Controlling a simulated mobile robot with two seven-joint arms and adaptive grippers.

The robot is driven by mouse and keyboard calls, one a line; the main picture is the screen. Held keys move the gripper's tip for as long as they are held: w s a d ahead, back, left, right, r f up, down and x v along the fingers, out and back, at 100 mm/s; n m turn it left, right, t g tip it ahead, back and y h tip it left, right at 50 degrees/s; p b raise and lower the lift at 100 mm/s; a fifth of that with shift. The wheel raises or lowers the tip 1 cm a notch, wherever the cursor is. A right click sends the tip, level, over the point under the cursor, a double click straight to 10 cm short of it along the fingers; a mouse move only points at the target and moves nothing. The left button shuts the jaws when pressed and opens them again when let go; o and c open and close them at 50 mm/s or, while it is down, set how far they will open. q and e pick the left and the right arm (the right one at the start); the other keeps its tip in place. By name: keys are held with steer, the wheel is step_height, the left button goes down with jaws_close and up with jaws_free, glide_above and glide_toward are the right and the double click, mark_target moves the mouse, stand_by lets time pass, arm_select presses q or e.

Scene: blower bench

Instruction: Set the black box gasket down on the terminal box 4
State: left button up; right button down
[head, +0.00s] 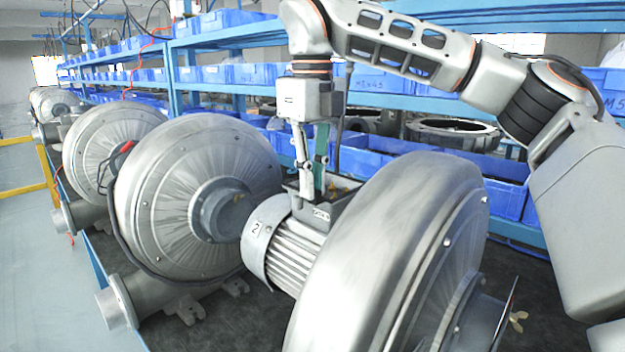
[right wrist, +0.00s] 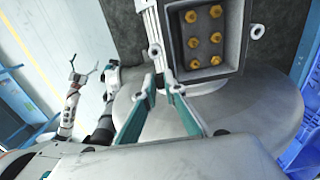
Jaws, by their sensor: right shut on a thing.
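The terminal box (head: 318,213) is a small grey box on top of the finned motor (head: 285,250) of the nearest blower. Its small label is hard to read. In the right wrist view its open cavity (right wrist: 212,62) shows several brass terminals inside a dark rim. My right gripper (head: 312,192) points down at the box, its fingertips close together at the box's left part. It is shut on the black box gasket, which is thin and hard to tell from the dark rim; I cannot tell whether it touches the box. My left gripper (right wrist: 88,68) is open and empty, away from the box.
The big round blower housing (head: 400,250) stands close on the right of the box, and another blower (head: 165,200) stands on the left. Blue shelves with bins (head: 400,160) run behind. Grey floor (head: 30,240) is clear at far left.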

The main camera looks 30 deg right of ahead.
steer(key=shift+f, duration=0.1)
steer(key=c, duration=2)
jaws_free()
steer(key=shift+c, duration=0.2)
step_height(320, 180, up, 12)
